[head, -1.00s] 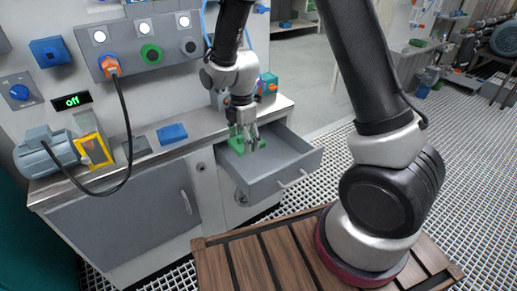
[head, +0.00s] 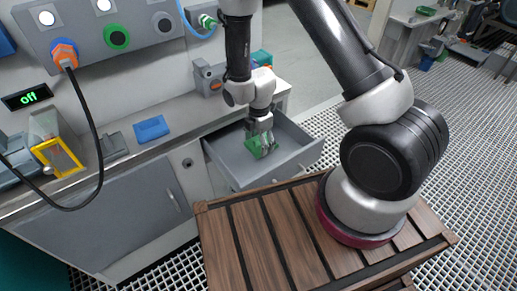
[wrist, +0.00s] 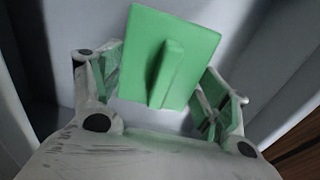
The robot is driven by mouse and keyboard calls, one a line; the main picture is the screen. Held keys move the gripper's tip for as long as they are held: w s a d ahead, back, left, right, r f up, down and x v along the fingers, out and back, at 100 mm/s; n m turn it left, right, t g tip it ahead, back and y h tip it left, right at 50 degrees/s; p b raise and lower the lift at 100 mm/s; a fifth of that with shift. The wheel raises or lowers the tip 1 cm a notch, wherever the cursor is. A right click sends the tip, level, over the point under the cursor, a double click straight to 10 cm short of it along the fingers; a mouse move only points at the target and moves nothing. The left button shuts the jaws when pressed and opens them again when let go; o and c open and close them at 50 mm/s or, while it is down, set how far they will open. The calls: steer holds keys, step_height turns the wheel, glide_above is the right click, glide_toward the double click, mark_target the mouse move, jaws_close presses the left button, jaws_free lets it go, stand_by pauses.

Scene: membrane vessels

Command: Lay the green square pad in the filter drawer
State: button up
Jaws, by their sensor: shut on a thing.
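The green square pad (head: 251,150) is in my gripper (head: 262,144), inside the outline of the open grey filter drawer (head: 230,160). In the wrist view, the pad (wrist: 142,45) shows as a tilted square with a raised green ridge down its middle. The fingers of my gripper (wrist: 165,90) stand on either side of the pad, shut on it; their exact contact is hard to see. Grey drawer surfaces lie behind the pad. I cannot tell whether the pad touches the drawer floor.
The drawer projects from a grey bench (head: 195,112). A blue block (head: 151,129) and a yellow-framed box (head: 57,157) are on the bench, left of the drawer. A black cable (head: 100,150) hangs down from an orange plug. A slatted wooden platform (head: 265,235) is in front.

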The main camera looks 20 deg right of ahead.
mark_target(259, 150)
steer(key=shift+f, duration=2.2)
steer(key=shift+f, duration=0.1)
steer(key=o, duration=1)
steer(key=shift+o, duration=0.2)
